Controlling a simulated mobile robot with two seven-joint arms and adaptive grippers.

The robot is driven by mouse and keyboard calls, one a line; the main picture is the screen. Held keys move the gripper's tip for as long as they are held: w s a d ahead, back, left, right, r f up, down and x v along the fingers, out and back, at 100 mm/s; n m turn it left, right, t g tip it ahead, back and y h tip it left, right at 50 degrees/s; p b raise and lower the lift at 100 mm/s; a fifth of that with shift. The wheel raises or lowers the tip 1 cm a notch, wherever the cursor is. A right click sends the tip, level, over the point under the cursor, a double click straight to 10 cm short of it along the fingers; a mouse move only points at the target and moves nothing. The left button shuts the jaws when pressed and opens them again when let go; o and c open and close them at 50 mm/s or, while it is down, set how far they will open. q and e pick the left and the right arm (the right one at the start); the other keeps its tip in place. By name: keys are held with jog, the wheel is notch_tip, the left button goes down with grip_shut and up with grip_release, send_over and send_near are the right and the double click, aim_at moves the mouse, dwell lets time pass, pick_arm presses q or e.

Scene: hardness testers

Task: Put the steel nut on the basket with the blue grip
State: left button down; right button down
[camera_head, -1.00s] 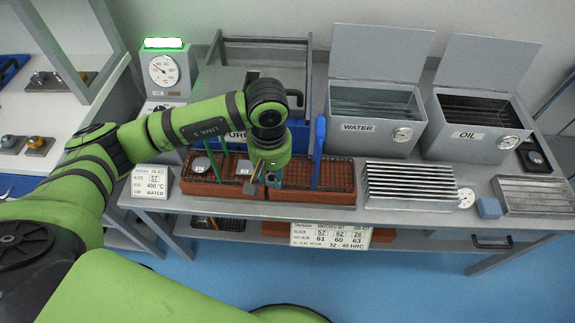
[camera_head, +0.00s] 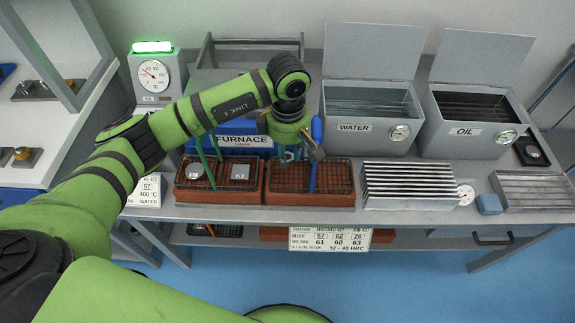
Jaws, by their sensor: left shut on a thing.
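The basket with the blue grip (camera_head: 342,192) is a red-brown tray with a dark wire mesh, in the middle of the bench. Its blue grip (camera_head: 317,135) stands upright from it. My left gripper (camera_head: 296,153) is above this basket, left of the blue grip and close to it, pointing down. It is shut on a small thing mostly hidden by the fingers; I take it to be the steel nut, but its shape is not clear. The basket's mesh below looks empty. My right gripper is not in view.
A basket with green grips (camera_head: 210,199) stands just left and holds two grey pieces (camera_head: 240,172). The furnace (camera_head: 200,60) is behind. The water tank (camera_head: 372,130), oil tank (camera_head: 475,130) and a finned rack (camera_head: 405,186) stand to the right.

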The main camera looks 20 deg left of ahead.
aim_at(288, 176)
pick_arm(q)
jog(key=shift+f+p, duration=0.3)
jog(key=shift+f, duration=3.05)
jog(key=shift+f, duration=0.2)
jog(key=c, duration=1)
grip_release()
jog(key=shift+r, duration=0.1)
jog(key=shift+r, duration=0.1)
jog(key=shift+r+b, duration=0.5)
jog(key=shift+r, duration=3.3)
